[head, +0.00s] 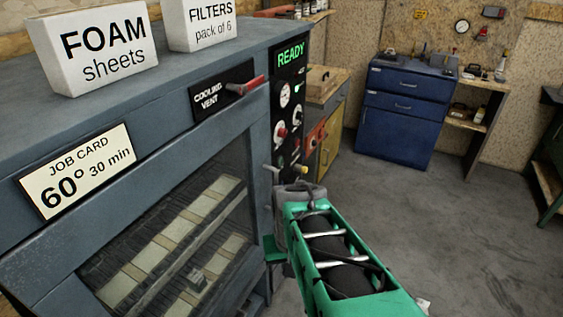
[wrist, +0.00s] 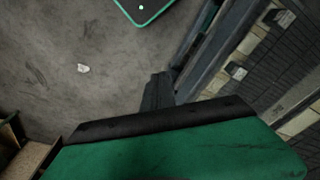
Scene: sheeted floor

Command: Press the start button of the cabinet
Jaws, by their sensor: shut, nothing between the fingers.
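The cabinet (head: 160,110) is a blue-grey unit filling the left of the head view, with a glazed door showing racks inside. Its black control panel (head: 287,100) stands on the right edge, with a lit green READY display (head: 291,55), a round gauge, knobs and a red-centred control (head: 282,132). Which control is the start button is not readable. My green arm reaches up in front of the panel's lower part and hides some of it. My gripper (wrist: 165,122) shows as a green body with a dark edge in the wrist view; it is shut and empty, beside the cabinet.
A red-handled cooling vent lever (head: 246,86) sticks out near the panel. White boxes labelled FOAM sheets (head: 95,50) and FILTERS (head: 203,22) stand on top. A job card (head: 78,170) reads 60° 30 min. A blue drawer unit (head: 405,110) stands behind; the grey floor at right is mostly clear.

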